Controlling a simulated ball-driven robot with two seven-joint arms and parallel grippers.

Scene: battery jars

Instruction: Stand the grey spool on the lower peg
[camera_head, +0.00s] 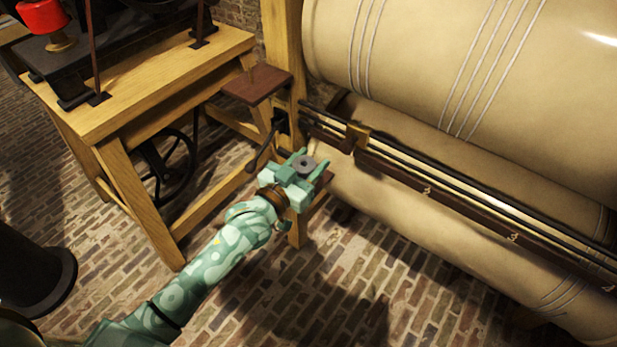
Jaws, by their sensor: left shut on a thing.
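A small dark-brown shelf (325,181) shows beside and partly behind the gripper, low by the wooden post. The gripper hides most of this shelf, and I cannot see a peg on it. I cannot tell whether the spool touches anything below. A higher brown shelf (265,85) with a thin upright peg (252,74) stands up and left of the gripper. My right gripper is out of view.
Large cream rollers (440,70) with a dark rail (440,186) fill the right side, close to the gripper. A wooden bench (130,100) with a red object (42,15) stands at the left. A dark lever (262,152) is near the gripper. Brick floor (310,290) is open below.

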